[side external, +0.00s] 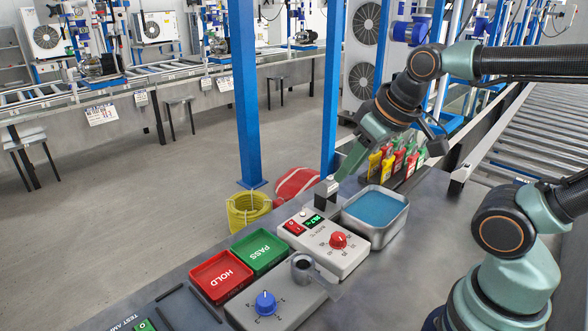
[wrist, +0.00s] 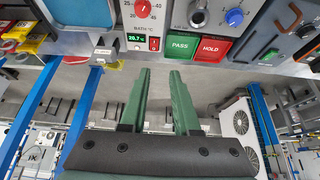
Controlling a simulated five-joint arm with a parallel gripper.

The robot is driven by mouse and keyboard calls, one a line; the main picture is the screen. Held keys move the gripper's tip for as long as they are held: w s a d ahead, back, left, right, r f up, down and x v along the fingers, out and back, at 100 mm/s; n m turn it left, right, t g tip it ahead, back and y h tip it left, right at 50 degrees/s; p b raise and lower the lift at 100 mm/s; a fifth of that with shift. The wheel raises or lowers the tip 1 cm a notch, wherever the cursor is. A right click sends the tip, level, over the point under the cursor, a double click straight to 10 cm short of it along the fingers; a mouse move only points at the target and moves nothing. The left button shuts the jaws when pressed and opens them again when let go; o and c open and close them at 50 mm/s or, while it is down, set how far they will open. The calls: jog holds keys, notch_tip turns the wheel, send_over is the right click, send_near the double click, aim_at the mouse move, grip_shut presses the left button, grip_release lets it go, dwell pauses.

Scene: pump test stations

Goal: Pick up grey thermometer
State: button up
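My gripper (side external: 347,170) reaches down over the bench's far edge. In the wrist view its two green fingers (wrist: 160,74) are apart with nothing between them. A small dark piece with a light grey top (side external: 327,190) stands at the bench edge, left of the water bath and just below the fingertips; a similar grey-topped piece shows in the wrist view (wrist: 102,53), left of the fingers. I cannot tell whether it is the grey thermometer or a holder. No other grey thermometer can be made out clearly.
A blue water bath (side external: 375,212) and a control box with a red knob (side external: 338,240) stand beside the gripper. Red, yellow and green tools (side external: 395,160) stand behind the bath. Green PASS (side external: 258,250) and red HOLD (side external: 221,276) trays lie left. A blue post (side external: 246,95) rises beyond the bench.

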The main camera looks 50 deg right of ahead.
jog(key=o, duration=0.8)
jog(key=shift+c, duration=0.2)
jog(key=m+g, duration=0.5)
jog(key=m, duration=1.2)
send_over(326, 189)
jog(key=w+d, duration=0.2)
jog(key=d, duration=0.1)
notch_tip(326, 189, down, 7)
jog(key=shift+f, duration=0.1)
jog(key=shift+w+d+f+m+g, duration=0.1)
jog(key=shift+d+f+m+g, duration=0.2)
jog(key=shift+f+m, duration=0.25)
notch_tip(326, 189, down, 6)
jog(key=shift+f, duration=0.2)
jog(key=shift+a+f, duration=0.2)
jog(key=shift+f, duration=1.1)
jog(key=shift+a+f, duration=0.15)
jog(key=shift+f, duration=1.15)
